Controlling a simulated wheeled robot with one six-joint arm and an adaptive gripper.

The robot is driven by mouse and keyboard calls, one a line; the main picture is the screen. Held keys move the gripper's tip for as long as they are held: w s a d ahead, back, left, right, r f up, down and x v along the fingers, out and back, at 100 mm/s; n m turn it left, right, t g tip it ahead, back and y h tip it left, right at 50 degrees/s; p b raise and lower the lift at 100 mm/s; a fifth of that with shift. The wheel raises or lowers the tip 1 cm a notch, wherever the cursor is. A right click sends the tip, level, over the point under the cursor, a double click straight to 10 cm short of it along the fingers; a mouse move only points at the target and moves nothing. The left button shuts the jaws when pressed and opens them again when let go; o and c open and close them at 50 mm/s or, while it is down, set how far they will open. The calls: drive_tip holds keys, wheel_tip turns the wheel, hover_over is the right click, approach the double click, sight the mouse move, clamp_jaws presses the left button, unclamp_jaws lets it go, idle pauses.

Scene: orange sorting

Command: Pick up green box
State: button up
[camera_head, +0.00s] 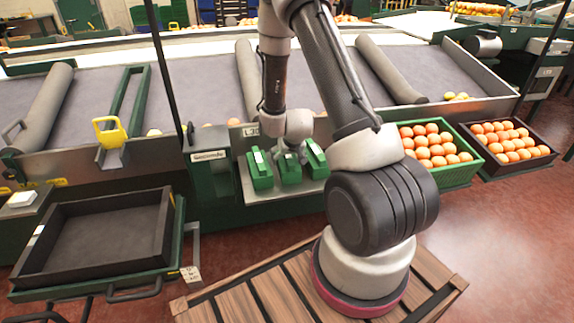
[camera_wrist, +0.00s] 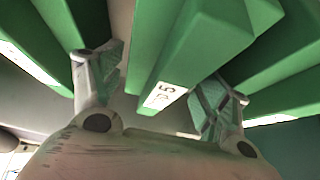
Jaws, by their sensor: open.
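Three green boxes stand side by side on a small grey shelf at the front of the conveyor: a left box (camera_head: 261,172), a middle box (camera_head: 290,172) and a right box (camera_head: 316,160). My gripper (camera_head: 289,152) is at the middle box, coming from above. In the wrist view my gripper (camera_wrist: 160,82) is open. One finger is on each side of the middle box (camera_wrist: 185,50), which has a white label with black print. I cannot tell whether the fingers touch it. The side boxes show beyond the fingers. My gripper partly hides the middle box in the head view.
An empty black tray (camera_head: 165,235) is on a green stand at left. A green crate (camera_head: 455,178) and a dark crate (camera_head: 520,168), both full of oranges, are at right. The grey conveyor (camera_head: 200,85) lies behind the boxes. Neighbouring boxes leave narrow gaps around the fingers.

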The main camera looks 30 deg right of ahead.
drive_tip(key=shift+x, duration=1)
drive_tip(key=shift+s, duration=0.1)
drive_tip(key=c, duration=1)
drive_tip(key=shift+r, duration=0.1)
